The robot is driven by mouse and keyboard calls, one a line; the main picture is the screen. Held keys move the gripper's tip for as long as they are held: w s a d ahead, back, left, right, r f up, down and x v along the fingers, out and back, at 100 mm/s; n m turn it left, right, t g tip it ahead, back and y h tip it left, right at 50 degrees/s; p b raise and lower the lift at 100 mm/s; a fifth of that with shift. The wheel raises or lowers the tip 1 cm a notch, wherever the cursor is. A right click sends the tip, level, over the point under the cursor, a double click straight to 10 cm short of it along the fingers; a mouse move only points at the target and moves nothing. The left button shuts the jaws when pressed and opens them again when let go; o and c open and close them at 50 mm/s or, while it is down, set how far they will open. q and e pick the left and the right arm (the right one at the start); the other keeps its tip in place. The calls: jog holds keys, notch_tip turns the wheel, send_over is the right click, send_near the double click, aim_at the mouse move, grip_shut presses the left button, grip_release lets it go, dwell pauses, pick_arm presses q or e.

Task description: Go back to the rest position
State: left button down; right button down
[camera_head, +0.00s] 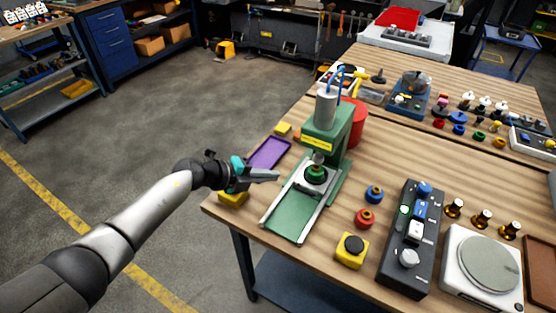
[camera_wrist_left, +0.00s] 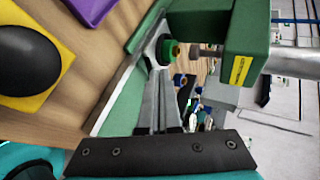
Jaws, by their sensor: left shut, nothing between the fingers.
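My left arm comes in from the left in the head view. Its gripper (camera_head: 277,177) is shut and empty, over the left edge of the wooden workbench, just left of the green press (camera_head: 328,130). In the left wrist view the closed fingers (camera_wrist_left: 162,95) point toward the press, which also shows there (camera_wrist_left: 200,40). A green and black round part (camera_head: 316,173) sits on the press's slide under the ram; it also shows in the wrist view (camera_wrist_left: 166,51). My right gripper is not in view.
A purple tray (camera_head: 269,153) and yellow pieces lie by the gripper. A yellow box with a black button (camera_head: 351,248), a black control panel (camera_head: 411,240), red and blue rings and a white scale (camera_head: 483,268) stand to the right. The floor left of the bench is open.

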pick_arm(q)
notch_tip(320, 180, up, 8)
jog(key=d+n+t, duration=0.2)
jog(key=n+t, duration=0.5)
jog(key=t, duration=0.1)
jog(key=s+a+n+t+y, duration=0.3)
jog(key=a+n+y, duration=0.65)
jog(key=n, duration=0.35)
jog(key=s+a+f+n+g+y, duration=0.1)
jog(key=s+a+f+n+g, duration=0.25)
jog(key=s, duration=0.35)
jog(key=s+a+f+n+g+y, duration=0.2)
jog(key=s+a+f+n+g, duration=0.15)
jog(key=s, duration=0.25)
jog(key=s+f+n+g+h, duration=0.15)
jog(key=s+g, duration=0.45)
jog(key=s, duration=1)
notch_tip(320, 180, down, 28)
jog(key=s+g+b, duration=0.2)
jog(key=s+b, duration=0.1)
jog(key=b, duration=0.2)
jog(key=s+a+f+g+b, duration=0.1)
jog(key=s+f+b, duration=0.3)
jog(key=s+f, duration=1.1)
notch_tip(320, 180, down, 3)
jog(key=shift+a+r+m+h, duration=0.1)
jog(key=shift+a+m+h, duration=0.2)
jog(key=shift+a+m, duration=0.25)
